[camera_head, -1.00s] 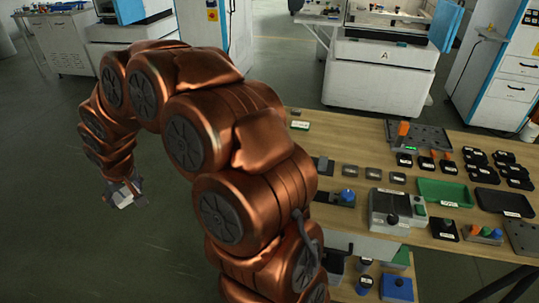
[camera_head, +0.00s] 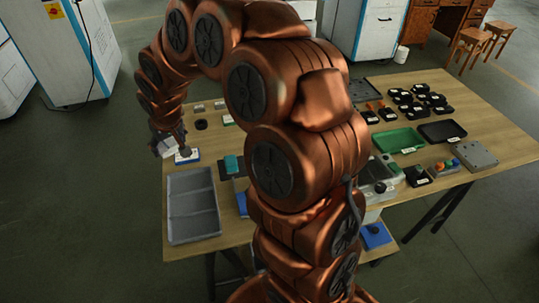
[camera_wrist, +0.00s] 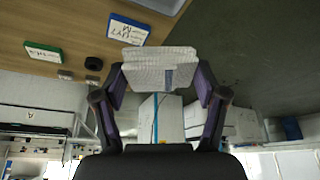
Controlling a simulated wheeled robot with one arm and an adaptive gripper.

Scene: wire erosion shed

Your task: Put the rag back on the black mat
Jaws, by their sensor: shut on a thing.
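The rag (camera_wrist: 160,68) is a pale, grey-white checked cloth, folded into a block. My gripper (camera_wrist: 158,78) is shut on it, with a finger on each side. In the head view the rag (camera_head: 164,146) shows as a pale patch at my gripper (camera_head: 170,143), by the table's left edge. I cannot pick out the black mat for certain. A dark flat piece (camera_head: 224,174) lies right of the gripper, partly hidden by a teal object and my arm.
A blue-edged labelled plate (camera_head: 187,157) lies close beside the gripper. A grey divided tray (camera_head: 193,205) is at the table's near left corner. A round black piece (camera_head: 201,124) and a green labelled plate (camera_wrist: 43,51) lie nearby. Green and black trays (camera_head: 398,140) stand right.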

